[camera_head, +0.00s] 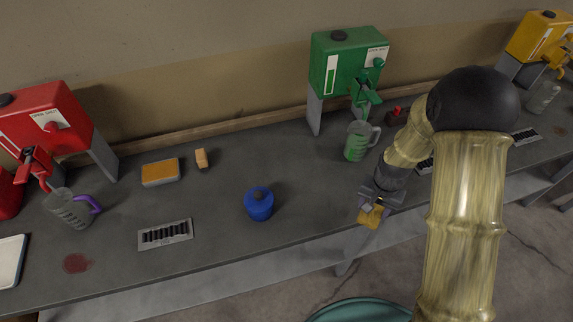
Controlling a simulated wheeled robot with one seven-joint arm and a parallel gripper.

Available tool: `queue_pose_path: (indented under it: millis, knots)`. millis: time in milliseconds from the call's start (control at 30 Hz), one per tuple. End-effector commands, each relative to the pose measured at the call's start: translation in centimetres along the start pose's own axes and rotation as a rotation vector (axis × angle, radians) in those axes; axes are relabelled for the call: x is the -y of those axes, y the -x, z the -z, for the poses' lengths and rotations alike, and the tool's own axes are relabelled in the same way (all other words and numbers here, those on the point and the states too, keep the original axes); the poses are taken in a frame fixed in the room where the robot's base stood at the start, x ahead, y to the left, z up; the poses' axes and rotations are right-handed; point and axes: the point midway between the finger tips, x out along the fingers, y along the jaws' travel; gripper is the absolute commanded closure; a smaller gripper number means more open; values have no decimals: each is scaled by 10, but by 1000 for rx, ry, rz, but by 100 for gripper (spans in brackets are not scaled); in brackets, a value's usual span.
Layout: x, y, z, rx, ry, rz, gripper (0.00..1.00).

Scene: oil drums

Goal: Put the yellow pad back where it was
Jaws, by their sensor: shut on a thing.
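My gripper (369,206) is shut on a yellow pad (371,217) near the front edge of the bench, in front of the green drum's jug. I cannot tell whether the pad touches the bench. A grey-rimmed tray (146,184) with an orange-yellow top lies on the bench at the left. A small tan block (201,158) stands just right of it. Part of the gripper and the bench behind it is hidden by my arm.
A red drum (45,125), a green drum (345,65) and a yellow drum (540,38) stand along the wall. A jug with green liquid (356,142), a grey jug (68,208), a blue container (258,205) and a drain grate (165,234) are on the bench (215,215). A red stain (77,263) is at left.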

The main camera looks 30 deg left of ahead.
Motion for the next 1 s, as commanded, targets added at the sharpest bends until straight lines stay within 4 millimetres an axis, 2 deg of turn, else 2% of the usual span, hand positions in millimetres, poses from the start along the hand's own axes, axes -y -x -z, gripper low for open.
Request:
queue_pose_path:
  millis: [467, 567, 700, 800, 900, 1000]
  knots:
    - [-78, -32, 23, 2, -29, 0, 68]
    - [-104, -42, 28, 2, -38, 0, 68]
    - [-150, -60, 30, 2, -53, 0, 68]
    - [-174, -69, 29, 2, -57, 1, 68]
    - [-184, -73, 29, 0, -56, 1, 68]
    - [-186, -74, 29, -1, -54, 1, 68]
